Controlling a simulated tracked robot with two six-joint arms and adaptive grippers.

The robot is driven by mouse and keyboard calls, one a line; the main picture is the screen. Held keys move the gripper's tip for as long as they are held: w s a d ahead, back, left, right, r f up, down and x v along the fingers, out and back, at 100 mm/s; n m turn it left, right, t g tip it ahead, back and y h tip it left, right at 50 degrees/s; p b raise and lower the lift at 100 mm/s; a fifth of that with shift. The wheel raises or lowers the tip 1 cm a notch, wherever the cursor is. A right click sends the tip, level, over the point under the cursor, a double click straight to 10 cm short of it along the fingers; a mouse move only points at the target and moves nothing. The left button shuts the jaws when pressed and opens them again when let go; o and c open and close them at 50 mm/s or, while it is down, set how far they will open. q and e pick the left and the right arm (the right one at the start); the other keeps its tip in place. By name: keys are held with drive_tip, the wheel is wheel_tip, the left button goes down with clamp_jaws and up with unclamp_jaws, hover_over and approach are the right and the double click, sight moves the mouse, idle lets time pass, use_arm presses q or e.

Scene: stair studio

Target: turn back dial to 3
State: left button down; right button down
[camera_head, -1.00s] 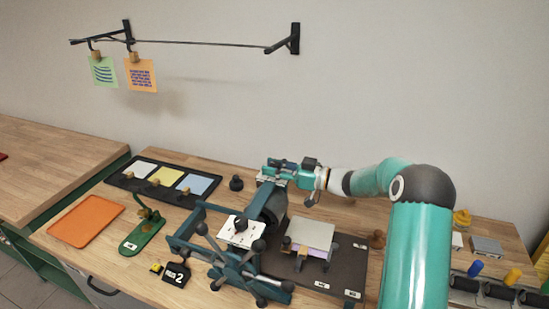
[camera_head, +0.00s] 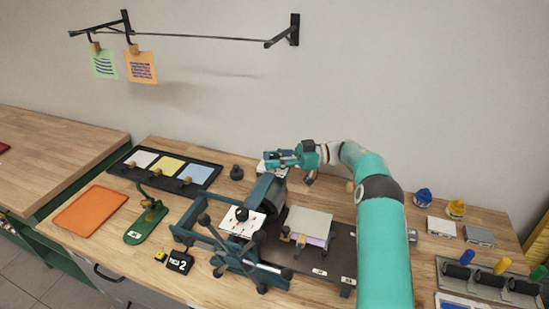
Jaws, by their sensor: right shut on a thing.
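A blue-green press (camera_head: 262,192) stands on the bench with a dark roller. Its front dial (camera_head: 242,213) is a black knob on a white marked plate. A second white plate (camera_head: 284,172), the back dial's, shows in part at the far end of the press. My right gripper (camera_head: 279,160) is over this plate, shut on the back dial's knob. The knob itself is hidden behind the fingers, and I cannot read its setting. My left gripper is not in view.
A black sign with a 2 (camera_head: 178,262) stands before the press. A green stand (camera_head: 146,220), an orange tray (camera_head: 90,210) and a dark tray of coloured cards (camera_head: 165,170) are left. Ink pots (camera_head: 423,196) and rollers (camera_head: 487,278) are right. My right arm crosses the bench's right side.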

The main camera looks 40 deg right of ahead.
drive_tip(key=shift+d+r, duration=0.15)
drive_tip(key=shift+r, duration=0.1)
drive_tip(key=c, duration=0.9)
unclamp_jaws()
drive_tip(key=shift+d+f, duration=0.1)
drive_tip(key=shift+o, duration=0.2)
drive_tip(key=shift+f, duration=0.1)
drive_tip(key=v, duration=0.7)
drive_tip(key=shift+d, duration=0.1)
